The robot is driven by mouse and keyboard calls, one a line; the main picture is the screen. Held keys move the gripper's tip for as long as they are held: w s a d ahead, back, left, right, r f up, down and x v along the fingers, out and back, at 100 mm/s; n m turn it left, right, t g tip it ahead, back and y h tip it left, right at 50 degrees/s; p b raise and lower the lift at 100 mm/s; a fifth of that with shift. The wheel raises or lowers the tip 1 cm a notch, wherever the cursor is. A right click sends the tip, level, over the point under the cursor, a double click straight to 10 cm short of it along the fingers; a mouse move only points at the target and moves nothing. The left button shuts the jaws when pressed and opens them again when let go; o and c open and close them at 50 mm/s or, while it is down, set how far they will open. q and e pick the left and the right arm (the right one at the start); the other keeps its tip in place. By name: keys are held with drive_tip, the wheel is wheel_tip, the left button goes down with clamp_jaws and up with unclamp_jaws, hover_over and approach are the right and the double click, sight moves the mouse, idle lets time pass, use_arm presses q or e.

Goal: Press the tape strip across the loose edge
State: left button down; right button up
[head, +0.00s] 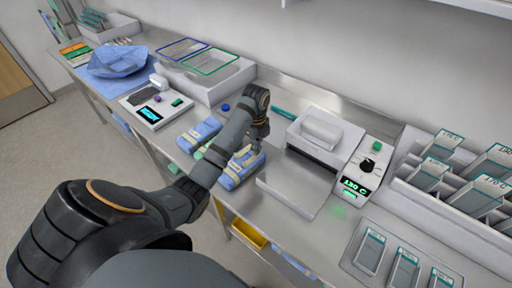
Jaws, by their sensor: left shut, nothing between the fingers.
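Two blue wrapped packs lie on the steel counter, one at the left (198,136) and one nearer (232,178). Pale beige bands cross them; I cannot tell which of these is the tape strip, nor see a loose edge clearly. My left arm reaches over the nearer pack and hides part of it. My left gripper (262,132) is shut and empty, pointing down just right of the packs; I cannot tell whether its tips touch anything. My right gripper is not in view.
A sealer (322,132) with a control box (359,172) reading 130 C stands right of the gripper. A scale (150,114), a blue wrap (115,60) and a bin (215,80) stand left. Pouch racks (470,175) and a pouch tray (400,262) fill the right.

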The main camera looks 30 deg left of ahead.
use_arm(q)
drive_tip(key=shift+s+f, duration=0.1)
drive_tip(key=shift+f, duration=0.6)
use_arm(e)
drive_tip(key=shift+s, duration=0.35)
use_arm(q)
drive_tip(key=shift+s+f, duration=0.1)
drive_tip(key=shift+f, duration=0.15)
idle(0.4)
drive_tip(key=shift+r, duration=0.1)
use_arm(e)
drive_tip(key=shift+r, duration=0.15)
use_arm(q)
wheel_tip(320, 180, up, 6)
drive_tip(key=p, duration=0.8)
drive_tip(key=shift+r, duration=0.1)
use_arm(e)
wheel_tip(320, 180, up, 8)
use_arm(q)
drive_tip(key=shift+f, duration=0.2)
